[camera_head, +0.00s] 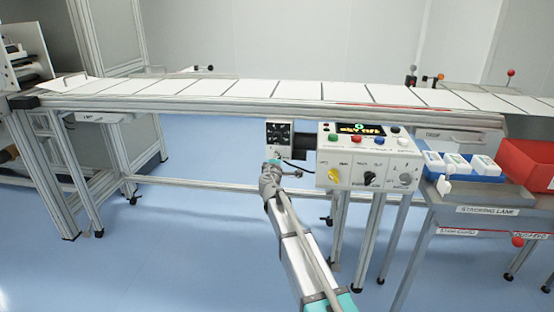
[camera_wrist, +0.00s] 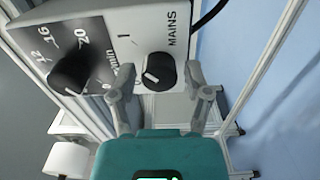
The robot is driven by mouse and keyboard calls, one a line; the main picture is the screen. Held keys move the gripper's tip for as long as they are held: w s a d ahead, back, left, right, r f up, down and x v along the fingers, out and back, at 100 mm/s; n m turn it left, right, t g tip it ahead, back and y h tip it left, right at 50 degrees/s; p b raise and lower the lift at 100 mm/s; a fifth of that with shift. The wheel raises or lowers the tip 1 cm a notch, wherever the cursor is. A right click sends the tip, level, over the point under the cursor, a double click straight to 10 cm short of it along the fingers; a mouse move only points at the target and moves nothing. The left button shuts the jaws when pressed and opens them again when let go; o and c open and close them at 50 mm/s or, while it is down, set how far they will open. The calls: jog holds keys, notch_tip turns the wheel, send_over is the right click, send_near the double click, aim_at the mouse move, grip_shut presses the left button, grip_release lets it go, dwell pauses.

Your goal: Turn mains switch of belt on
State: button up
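The mains switch is a black round knob (camera_wrist: 160,71) beside the word MAINS on a small grey-white box (camera_wrist: 122,22). A short white pointer line shows on the knob's lower left part. A second black knob (camera_wrist: 70,72) with a number scale sits to its left. My gripper (camera_wrist: 159,78) is open, with one finger on each side of the mains knob and gaps visible between. Whether the fingers reach to the knob's depth is hard to tell. In the head view, my gripper (camera_head: 272,163) is just below the small box (camera_head: 279,134) under the belt.
A larger control panel (camera_head: 348,147) with buttons, knobs and a lit display is right of the small box. The belt (camera_head: 250,92) runs above. Table legs and a cable (camera_wrist: 207,14) are close by. A blue tray and red bin (camera_head: 527,160) stand right.

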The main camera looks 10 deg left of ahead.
dwell(0.4)
jog(key=s, duration=1.2)
jog(key=shift+a, duration=0.2)
jog(key=s+d+f+m+g+h, duration=0.2)
jog(key=s+d+f+m+g, duration=0.15)
jog(key=d, duration=0.35)
jog(key=s+d+f+m+g+h, duration=0.2)
jog(key=d+f+m, duration=0.15)
jog(key=d, duration=0.45)
jog(key=s+d+f+m+g+h, duration=0.2)
jog(key=d+f+m+g, duration=0.15)
jog(key=d, duration=0.35)
jog(key=s+d+f+m+g+y, duration=0.3)
jog(key=s+f+g, duration=0.1)
jog(key=s, duration=0.5)
jog(key=s+d+f+m+g+y, duration=0.3)
jog(key=s+f+m+g, duration=0.1)
jog(key=s, duration=0.5)
jog(key=s+r+p, duration=0.2)
jog(key=r+p, duration=1.9)
jog(key=s+r+g+p, duration=0.1)
jog(key=r+p, duration=2)
jog(key=p, duration=0.1)
jog(key=shift+s+r+y, duration=0.3)
jog(key=shift+s+r, duration=0.05)
jog(key=shift+r, duration=0.05)
